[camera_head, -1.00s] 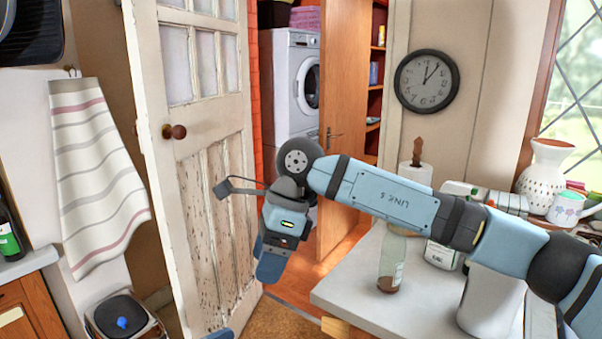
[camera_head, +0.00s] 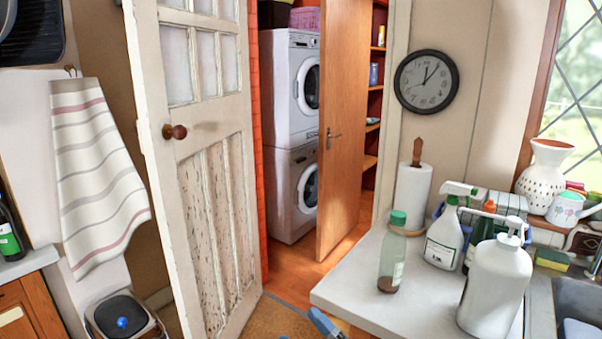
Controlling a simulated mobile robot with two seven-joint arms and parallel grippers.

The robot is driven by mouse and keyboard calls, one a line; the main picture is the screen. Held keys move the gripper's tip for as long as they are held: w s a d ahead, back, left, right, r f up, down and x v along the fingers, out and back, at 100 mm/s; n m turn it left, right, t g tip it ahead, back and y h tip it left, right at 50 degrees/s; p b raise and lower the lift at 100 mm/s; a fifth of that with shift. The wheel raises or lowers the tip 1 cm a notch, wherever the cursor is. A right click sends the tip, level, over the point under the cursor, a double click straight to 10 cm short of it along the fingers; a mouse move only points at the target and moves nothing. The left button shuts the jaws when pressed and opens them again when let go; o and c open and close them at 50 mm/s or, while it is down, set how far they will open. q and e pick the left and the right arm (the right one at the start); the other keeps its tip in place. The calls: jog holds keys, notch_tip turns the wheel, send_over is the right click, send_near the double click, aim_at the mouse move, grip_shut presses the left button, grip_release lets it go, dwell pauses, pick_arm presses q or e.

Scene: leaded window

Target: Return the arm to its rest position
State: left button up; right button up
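My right arm no longer spans the view. A small blue piece of my own body (camera_head: 325,323) shows at the bottom edge, right of the brown mat. It is probably the tip of my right gripper, but the frame cuts it off, so I cannot see whether it is open, shut or holding anything. My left gripper is not in view.
A white worktop (camera_head: 345,288) at the right carries a green-capped bottle (camera_head: 393,255), a spray bottle (camera_head: 444,238), a white pump bottle (camera_head: 494,285) and a paper roll (camera_head: 411,197). A panelled door (camera_head: 205,170) stands ajar at the left. The air above the worktop is clear.

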jog(key=s+d+f+m+t+h, duration=0.1)
jog(key=s+d+f+m+h, duration=0.1)
jog(key=d+f+m+h, duration=0.5)
jog(key=s+d+f+m+h, duration=0.3)
jog(key=f+m+h, duration=0.15)
jog(key=f, duration=0.35)
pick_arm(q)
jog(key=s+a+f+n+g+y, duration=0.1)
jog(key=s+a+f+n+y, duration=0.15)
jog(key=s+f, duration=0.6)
pick_arm(e)
jog(key=s+d+f+m+g+h, duration=0.3)
jog(key=s+d+f+m+g, duration=0.4)
jog(key=s+f, duration=0.65)
pick_arm(q)
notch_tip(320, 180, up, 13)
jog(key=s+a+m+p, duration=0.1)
jog(key=p, duration=1.3)
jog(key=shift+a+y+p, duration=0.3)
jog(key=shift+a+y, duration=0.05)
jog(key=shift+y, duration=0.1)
pick_arm(e)
notch_tip(320, 180, up, 12)
jog(key=s+d+n+t, duration=0.1)
jog(key=d, duration=0.1)
jog(key=shift+d+r, duration=0.15)
